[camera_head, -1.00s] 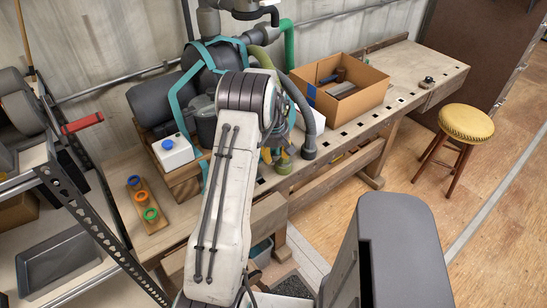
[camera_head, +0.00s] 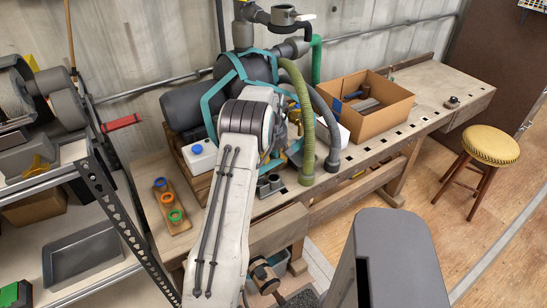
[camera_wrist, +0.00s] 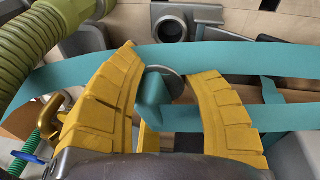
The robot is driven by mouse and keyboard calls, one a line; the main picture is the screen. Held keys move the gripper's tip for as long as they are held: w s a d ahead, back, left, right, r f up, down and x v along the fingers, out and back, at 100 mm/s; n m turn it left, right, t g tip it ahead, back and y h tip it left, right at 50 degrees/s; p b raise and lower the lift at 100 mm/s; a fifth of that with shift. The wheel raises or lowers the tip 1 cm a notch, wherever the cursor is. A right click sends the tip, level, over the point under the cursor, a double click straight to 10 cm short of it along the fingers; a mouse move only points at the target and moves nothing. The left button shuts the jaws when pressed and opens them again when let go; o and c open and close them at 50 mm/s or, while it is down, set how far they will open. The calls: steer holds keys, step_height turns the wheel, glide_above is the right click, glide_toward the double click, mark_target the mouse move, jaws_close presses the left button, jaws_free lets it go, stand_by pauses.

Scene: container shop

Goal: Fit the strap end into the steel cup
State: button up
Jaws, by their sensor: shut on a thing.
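My gripper (camera_wrist: 160,100) has two ribbed yellow fingers and is shut on the strap end (camera_wrist: 152,98), a small teal piece between the fingers. A round grey disc shows just behind this piece. Wide teal straps (camera_wrist: 235,57) cross behind and beside the fingers. A grey steel cup (camera_wrist: 172,27) with a round dark opening is beyond the fingers, near the top of the wrist view, apart from the strap end. In the head view my arm hides most of my gripper. Grey cup-like fittings (camera_head: 270,183) show on the bench beside my arm.
A green ribbed hose (camera_wrist: 38,40) hangs close to the left finger. A strapped grey tank (camera_head: 245,72) stands on the workbench (camera_head: 425,88). A cardboard box (camera_head: 385,121), a white container (camera_head: 199,157) and a board of coloured rings (camera_head: 169,207) are nearby. The bench's right end is mostly clear.

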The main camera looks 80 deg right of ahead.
mark_target(274, 174)
steer(key=shift+a+b+x, duration=0.2)
steer(key=shift+b+x, duration=0.1)
steer(key=shift+x, duration=0.6)
steer(key=shift+a+b+x, duration=0.15)
steer(key=shift+b+x, duration=0.1)
steer(key=shift+x, duration=0.65)
steer(key=shift+a+b+x, duration=0.2)
steer(key=shift+b+x, duration=0.1)
steer(key=shift+x, duration=0.6)
steer(key=shift+f+b, duration=0.75)
steer(key=shift+b, duration=0.3)
steer(key=shift+b, duration=0.3)
steer(key=shift+b+x, duration=0.65)
steer(key=shift+x, duration=0.15)
